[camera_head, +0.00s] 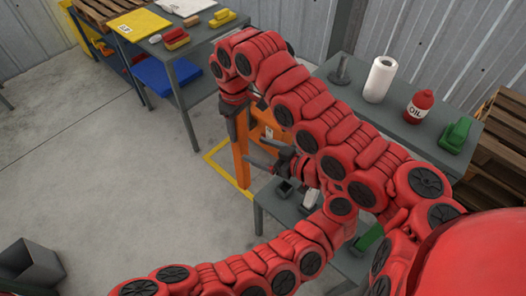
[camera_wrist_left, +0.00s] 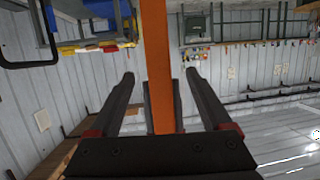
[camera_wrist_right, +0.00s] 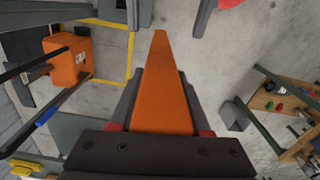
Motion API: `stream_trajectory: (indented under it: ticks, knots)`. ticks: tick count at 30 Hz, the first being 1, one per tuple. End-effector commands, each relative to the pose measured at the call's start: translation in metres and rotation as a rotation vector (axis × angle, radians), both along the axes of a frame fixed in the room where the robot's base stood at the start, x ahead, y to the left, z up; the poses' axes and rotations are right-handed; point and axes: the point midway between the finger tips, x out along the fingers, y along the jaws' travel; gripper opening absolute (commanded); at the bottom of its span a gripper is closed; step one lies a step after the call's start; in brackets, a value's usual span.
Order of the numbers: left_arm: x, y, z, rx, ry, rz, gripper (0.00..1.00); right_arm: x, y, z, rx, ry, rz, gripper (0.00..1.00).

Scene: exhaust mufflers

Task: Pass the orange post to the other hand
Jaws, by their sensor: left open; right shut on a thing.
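The orange post (camera_head: 241,160) hangs upright below my right gripper (camera_head: 237,122), which is shut on its upper part in the head view. In the right wrist view the post (camera_wrist_right: 164,90) runs out from between the closed fingers. My left gripper (camera_head: 262,153) is open close beside the post. In the left wrist view the post (camera_wrist_left: 155,60) passes between its two spread fingers, with a gap to each. The left gripper's fingertips (camera_wrist_right: 172,15) also show on either side of the post's far end in the right wrist view.
An orange box (camera_wrist_right: 68,60) stands close by, near yellow floor lines (camera_head: 222,172). A grey bench (camera_head: 345,95) at right holds a paper roll (camera_head: 380,78), an oil bottle (camera_head: 419,105) and a green object (camera_head: 456,134). Another table (camera_head: 150,45) stands at back left.

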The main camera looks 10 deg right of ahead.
Motion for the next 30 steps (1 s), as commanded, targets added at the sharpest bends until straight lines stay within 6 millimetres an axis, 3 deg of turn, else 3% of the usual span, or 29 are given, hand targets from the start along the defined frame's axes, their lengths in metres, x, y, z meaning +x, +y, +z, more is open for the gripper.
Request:
stream_trajectory:
  ticks: [7,21,30]
  knots:
    - [0.005,-0.002,-0.013,-0.071,0.065,-0.003,0.82,0.000,0.000,0.000,0.000,0.000,0.000,0.00]
    - [0.064,0.053,-0.045,-0.068,0.058,-0.004,0.82,0.000,0.000,0.000,0.000,0.000,0.000,0.00]
    - [0.078,0.068,-0.054,-0.068,0.060,-0.004,0.82,0.000,0.000,0.000,0.000,0.000,0.000,0.00]
